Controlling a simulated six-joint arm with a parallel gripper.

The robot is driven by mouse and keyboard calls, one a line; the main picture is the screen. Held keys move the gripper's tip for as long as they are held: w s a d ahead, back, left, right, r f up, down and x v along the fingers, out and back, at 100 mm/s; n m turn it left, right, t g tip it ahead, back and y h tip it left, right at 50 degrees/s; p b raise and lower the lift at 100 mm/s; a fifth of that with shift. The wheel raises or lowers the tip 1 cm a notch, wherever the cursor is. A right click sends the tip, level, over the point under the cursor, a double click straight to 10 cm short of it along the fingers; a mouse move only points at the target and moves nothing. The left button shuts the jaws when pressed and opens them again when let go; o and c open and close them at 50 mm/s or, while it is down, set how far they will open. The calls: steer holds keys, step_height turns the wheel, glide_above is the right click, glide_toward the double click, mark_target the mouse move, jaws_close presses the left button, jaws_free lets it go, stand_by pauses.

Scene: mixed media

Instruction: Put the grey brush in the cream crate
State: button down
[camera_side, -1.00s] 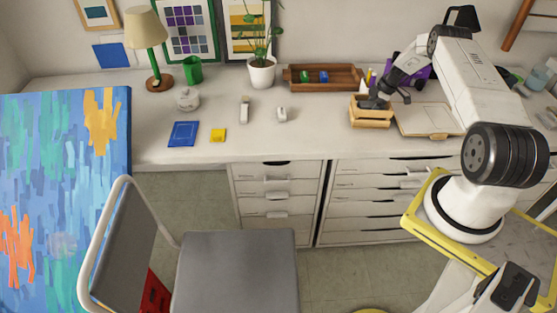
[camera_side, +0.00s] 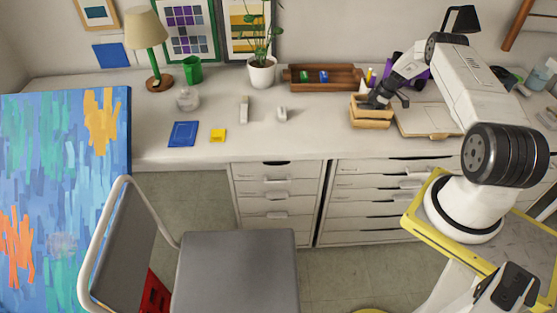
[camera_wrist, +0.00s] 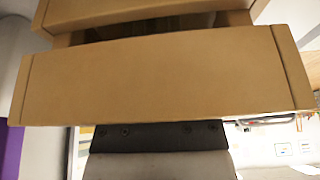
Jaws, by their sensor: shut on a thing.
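The cream crate (camera_side: 371,124), with light wooden slats, stands on the right part of the desk. In the wrist view its slatted wall (camera_wrist: 160,75) fills most of the picture and hides my fingertips. My gripper (camera_side: 378,101) reaches down into the crate's open top, shut. A dark grey shape at the fingertips appears to be the grey brush (camera_side: 371,103). It is mostly hidden by the crate wall and fingers, so its outline and whether it touches the crate floor cannot be told.
A clipboard (camera_side: 428,121) lies right of the crate. A brown wooden tray (camera_side: 345,84) with small items is behind it to the left. A white item (camera_side: 282,114), yellow block (camera_side: 218,135) and blue book (camera_side: 183,133) lie further left. The desk front is clear.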

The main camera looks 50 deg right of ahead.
steer(key=shift+f, duration=0.25)
jaws_free()
steer(key=shift+v, duration=3.9)
